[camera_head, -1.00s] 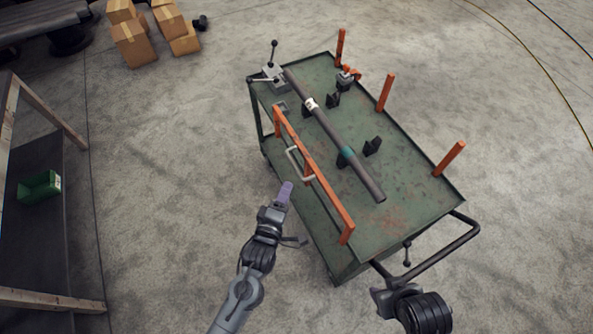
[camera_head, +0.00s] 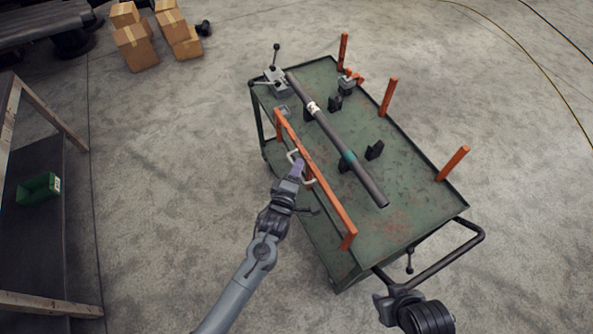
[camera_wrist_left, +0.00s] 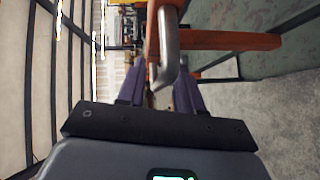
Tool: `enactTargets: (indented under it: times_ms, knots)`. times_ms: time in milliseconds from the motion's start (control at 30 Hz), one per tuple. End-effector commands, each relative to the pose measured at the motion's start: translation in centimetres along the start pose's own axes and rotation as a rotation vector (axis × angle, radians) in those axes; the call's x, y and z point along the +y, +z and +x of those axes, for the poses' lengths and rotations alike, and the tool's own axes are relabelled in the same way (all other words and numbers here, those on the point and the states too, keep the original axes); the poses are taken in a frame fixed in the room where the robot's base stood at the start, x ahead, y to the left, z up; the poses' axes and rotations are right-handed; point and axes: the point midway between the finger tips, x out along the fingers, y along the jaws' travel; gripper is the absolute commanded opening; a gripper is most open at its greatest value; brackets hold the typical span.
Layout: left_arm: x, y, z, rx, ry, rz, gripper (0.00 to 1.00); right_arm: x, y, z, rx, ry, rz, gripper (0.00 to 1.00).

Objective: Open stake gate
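The stake gate is a long orange bar (camera_head: 322,190) on short posts along the near left edge of the green cart (camera_head: 410,215). A pale bent handle (camera_head: 309,182) is fixed to its side, also seen in the left wrist view (camera_wrist_left: 167,45). The gate stands upright at the cart edge. My left gripper (camera_head: 298,167) is at the handle. In the left wrist view, its two purple fingers (camera_wrist_left: 160,88) are apart, one on each side of the handle; I see no clear contact.
A dark pipe (camera_head: 330,130) lies lengthwise on the cart among black supports (camera_head: 374,150). Orange stakes (camera_head: 388,97) stand along the far edge. A clamp (camera_head: 277,80) is at the back left. Cardboard boxes (camera_head: 135,47) and a green bin (camera_head: 39,187) are away left. Floor beside the cart is clear.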

Motion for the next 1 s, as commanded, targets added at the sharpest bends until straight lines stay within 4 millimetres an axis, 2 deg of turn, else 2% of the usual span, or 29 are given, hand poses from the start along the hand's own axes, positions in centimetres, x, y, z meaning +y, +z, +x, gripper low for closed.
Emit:
enactTargets:
  times_ms: [133, 367, 767, 867, 1000]
  knots:
    - [0.0, 0.0, 0.0, 0.0, 0.0, 0.0, 0.34, -0.1, 0.0, 0.0, 0.0, -0.003, 0.003, 0.43]
    - [0.0, 0.0, 0.0, 0.0, 0.0, 0.0, 0.0, -0.2, -0.1, 0.0, 0.001, -0.006, 0.008, 0.43]
    - [-0.2, -0.2, -0.1, 0.001, 0.003, -0.005, 0.0, -0.2, 0.0, 0.1, 0.001, -0.007, 0.008, 0.43]
    - [-0.6, -0.9, -0.4, 0.004, 0.014, -0.018, 0.0, -0.2, 0.0, 0.3, 0.001, -0.006, 0.007, 0.43]
    - [-1.4, -2.9, -1.2, 0.017, 0.051, -0.057, 0.0, -0.2, 0.2, 0.8, 0.001, -0.004, 0.004, 0.43]
